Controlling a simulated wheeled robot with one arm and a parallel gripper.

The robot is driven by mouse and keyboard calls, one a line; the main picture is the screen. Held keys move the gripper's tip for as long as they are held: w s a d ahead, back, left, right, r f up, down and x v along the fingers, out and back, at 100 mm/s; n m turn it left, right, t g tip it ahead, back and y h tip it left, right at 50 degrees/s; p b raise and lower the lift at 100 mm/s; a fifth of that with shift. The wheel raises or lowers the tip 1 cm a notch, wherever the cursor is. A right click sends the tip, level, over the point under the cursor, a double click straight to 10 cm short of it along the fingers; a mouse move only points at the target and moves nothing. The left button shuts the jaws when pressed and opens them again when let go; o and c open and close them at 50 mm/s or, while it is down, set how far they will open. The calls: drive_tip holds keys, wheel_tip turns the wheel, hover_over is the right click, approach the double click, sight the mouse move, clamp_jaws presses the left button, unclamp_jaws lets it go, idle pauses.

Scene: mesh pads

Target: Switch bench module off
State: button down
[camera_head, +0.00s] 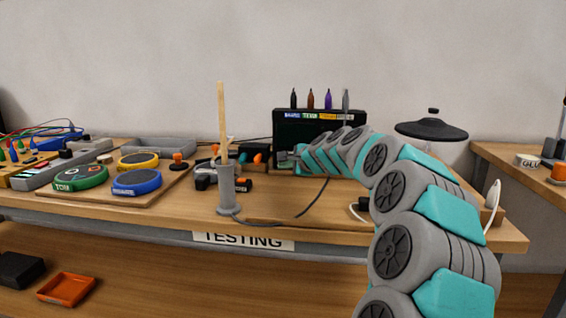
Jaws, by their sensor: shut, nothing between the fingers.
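A black box-shaped unit (318,125) stands at the back of the bench, with coloured labels along its top edge and several pen-like pieces upright above it. It may be the bench module; no switch can be made out on it. My arm reaches in from the lower right and bends left across its front. My gripper (287,160) is small in view at the unit's lower left, shut and empty. I cannot tell whether it touches the unit. My arm hides the unit's lower right part.
A grey stand with an upright wooden stick (222,120) rises left of my gripper. Green (81,177), yellow (138,161) and blue (136,182) round pads lie on a board at left. A lidded pot (431,130) stands behind my arm. The bench's front middle is mostly clear, crossed by a cable.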

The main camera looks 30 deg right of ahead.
drive_tip(key=shift+s+a, duration=0.55)
drive_tip(key=shift+s, duration=0.25)
drive_tip(key=shift+s+a, duration=0.55)
drive_tip(key=shift+s, duration=0.25)
drive_tip(key=shift+s+a, duration=0.55)
drive_tip(key=shift+s, duration=0.25)
drive_tip(key=shift+s, duration=0.1)
idle(0.3)
